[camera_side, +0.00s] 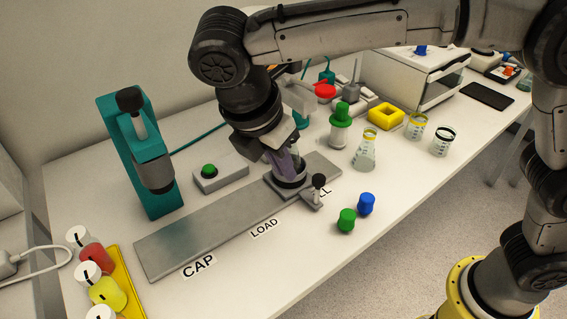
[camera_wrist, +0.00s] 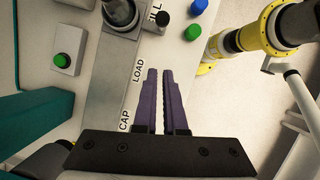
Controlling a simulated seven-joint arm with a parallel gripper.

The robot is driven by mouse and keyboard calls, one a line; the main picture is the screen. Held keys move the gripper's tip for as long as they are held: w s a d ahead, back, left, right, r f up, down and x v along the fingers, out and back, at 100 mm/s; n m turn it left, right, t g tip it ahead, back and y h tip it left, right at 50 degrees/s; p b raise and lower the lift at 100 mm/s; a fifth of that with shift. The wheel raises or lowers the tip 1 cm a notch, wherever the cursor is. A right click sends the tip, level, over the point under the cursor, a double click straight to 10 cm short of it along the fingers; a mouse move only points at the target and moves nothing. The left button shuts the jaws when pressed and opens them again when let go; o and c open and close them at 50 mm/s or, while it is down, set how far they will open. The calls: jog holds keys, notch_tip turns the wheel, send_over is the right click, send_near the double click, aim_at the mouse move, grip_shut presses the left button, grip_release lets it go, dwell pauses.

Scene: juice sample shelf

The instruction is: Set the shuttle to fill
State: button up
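The shuttle (camera_side: 271,184) is a grey plate with a round holder, on the flat metal rail (camera_side: 190,235). It stands past LOAD, at the FILL end; its side handle with a black knob (camera_side: 318,181) partly covers the FILL label (camera_side: 326,190). The wrist view shows the holder (camera_wrist: 121,14) and knob (camera_wrist: 162,16) at the top edge. My gripper (camera_side: 284,162) overlaps the holder in the side view. In the wrist view, its purple fingers (camera_wrist: 159,72) have a narrow gap with nothing between them, apart from the knob. The holder's contents are unclear.
A teal press (camera_side: 140,150) stands by the CAP end. A green-button box (camera_side: 217,172) sits behind the rail. Green (camera_side: 347,219) and blue (camera_side: 366,203) caps lie in front of the handle. A flask (camera_side: 366,153) stands right. The table front of LOAD is clear.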

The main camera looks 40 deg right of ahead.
aim_at(319, 177)
jog(key=o, duration=0.7)
jog(key=d+r+m, duration=0.1)
jog(key=w+d+r, duration=0.1)
jog(key=d, duration=0.1)
jog(key=w+d+r+m+g, duration=0.1)
jog(key=shift+w+d+r+m, duration=0.1)
jog(key=shift+w+d+m, duration=0.1)
jog(key=shift+d+m, duration=0.15)
jog(key=shift+o, duration=0.5)
jog(key=shift+d, duration=0.15)
jog(key=x, duration=1.3)
jog(key=shift+d+f, duration=0.1)
jog(key=shift+f, duration=0.15)
grip_shut()
